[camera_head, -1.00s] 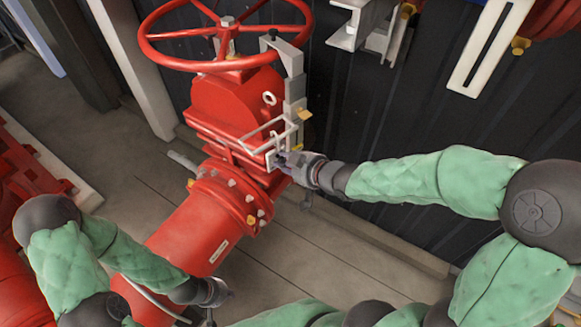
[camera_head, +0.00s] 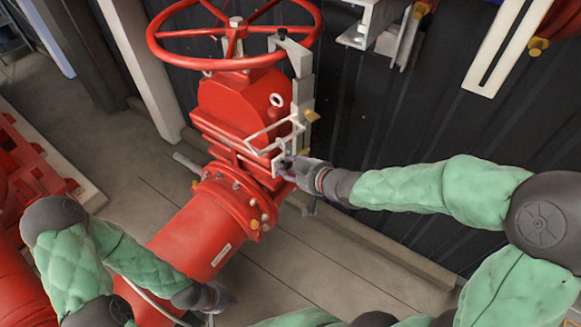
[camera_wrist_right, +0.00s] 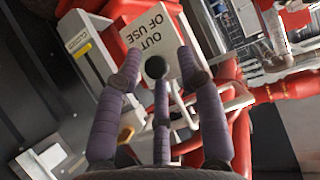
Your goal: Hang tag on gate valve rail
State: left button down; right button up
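The white tag (camera_wrist_right: 150,33), lettered "OUT OF USE", shows upside down in the right wrist view. In the head view it is a small pale plate (camera_head: 278,164) at the lower part of the pale rail (camera_head: 268,131) on the red gate valve (camera_head: 237,101). My right gripper (camera_wrist_right: 157,68) has its purple fingers spread around and in front of the tag. Whether a fingertip touches the tag is unclear, and its attachment to the rail is partly hidden. My left gripper (camera_head: 220,299) is low by the red pipe; its fingers are too small to read.
The red handwheel (camera_head: 236,34) stands above the valve. A grey upright bracket (camera_head: 302,85) with a yellow-labelled face is close to my right gripper. A dark ribbed wall (camera_head: 400,125) is behind. Grey floor lies open between pipe and wall.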

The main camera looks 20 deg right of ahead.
dwell(0.3)
jog(key=v, duration=1.2)
dwell(0.3)
jog(key=w+a+f+m+g+b, duration=0.25)
jog(key=f+b, duration=0.45)
jog(key=f, duration=1.1)
jog(key=w+a+f+m+g+b, duration=0.2)
jog(key=f+b, duration=0.5)
jog(key=f, duration=1.1)
jog(key=s+a+f+m+g+b, duration=0.1)
jog(key=s+a+f+g+b, duration=0.2)
jog(key=f, duration=1.1)
jog(key=s+a+f+m+g+b, duration=0.1)
jog(key=s+a+f+g+b, duration=0.2)
jog(key=s+f+b, duration=0.3)
jog(key=s+f, duration=0.5)
jog(key=f, duration=0.4)
jog(key=shift+a+m+h+b, duration=0.2)
jog(key=shift+m+h+b, duration=0.15)
jog(key=shift+h+b, duration=0.05)
